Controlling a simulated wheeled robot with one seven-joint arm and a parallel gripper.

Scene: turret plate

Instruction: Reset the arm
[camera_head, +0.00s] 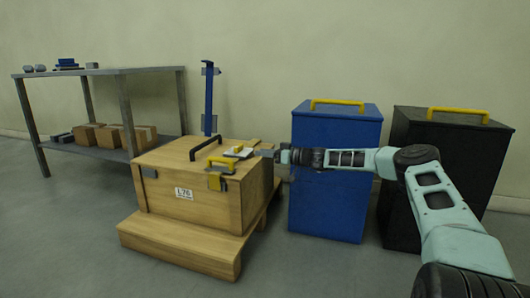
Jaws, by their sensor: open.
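My arm reaches in from the right of the head view, stretched to the left. My gripper (265,153) is at the right edge of the top of a wooden crate (177,200). Its fingers are small in the picture, and they appear open. A small light plate (240,152) with a yellow knob lies on the crate top just left of the fingertips; I cannot tell whether they touch it. A yellow handle (216,163) and a black handle (206,146) also sit on the crate top. The crate carries a white label reading L76.
A blue bin (335,190) and a black bin (440,150), each with a yellow handle on top, stand behind my arm. A grey shelf (100,72) with cardboard boxes (112,136) stands at the left. A blue post (209,98) rises behind the crate. The floor at front left is clear.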

